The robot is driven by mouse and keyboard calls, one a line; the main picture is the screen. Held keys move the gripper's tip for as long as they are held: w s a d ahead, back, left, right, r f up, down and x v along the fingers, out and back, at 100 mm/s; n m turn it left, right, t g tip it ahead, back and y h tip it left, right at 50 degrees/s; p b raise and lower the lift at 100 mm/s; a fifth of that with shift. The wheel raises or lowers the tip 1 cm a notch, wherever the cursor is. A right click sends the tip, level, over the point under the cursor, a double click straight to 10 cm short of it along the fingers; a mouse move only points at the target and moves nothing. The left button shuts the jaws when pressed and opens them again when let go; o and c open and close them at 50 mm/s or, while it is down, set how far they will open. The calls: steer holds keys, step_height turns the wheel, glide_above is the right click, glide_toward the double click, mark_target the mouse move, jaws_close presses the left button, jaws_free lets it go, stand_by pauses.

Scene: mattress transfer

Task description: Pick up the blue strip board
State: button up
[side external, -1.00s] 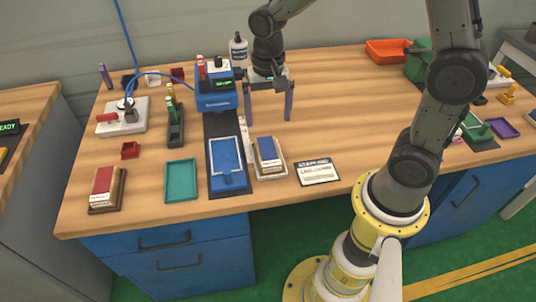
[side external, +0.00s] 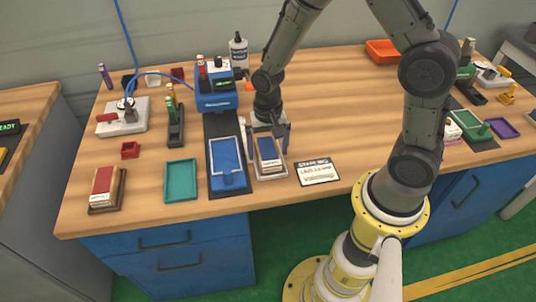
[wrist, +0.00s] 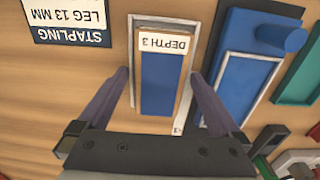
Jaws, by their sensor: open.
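The blue strip board (side external: 267,150) is a wooden block with a blue strip and a white label. It lies in a shallow pale tray (side external: 272,175) near the table's front edge. In the wrist view the board (wrist: 163,82) is upside down, with its label reading "DEPTH 3". My gripper (side external: 270,142) is open over the board. In the wrist view its fingers (wrist: 158,76) straddle the board, one on each side, with a visible gap at each side. I cannot tell how far the fingertips are above the tray.
A blue tray with a handle (side external: 227,165) stands close to the left. A stapling card (side external: 317,172) lies to the right. A teal tray (side external: 181,181) and a red strip board (side external: 103,181) are further left. The table's middle right is clear.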

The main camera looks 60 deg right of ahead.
steer(key=c, duration=1.4)
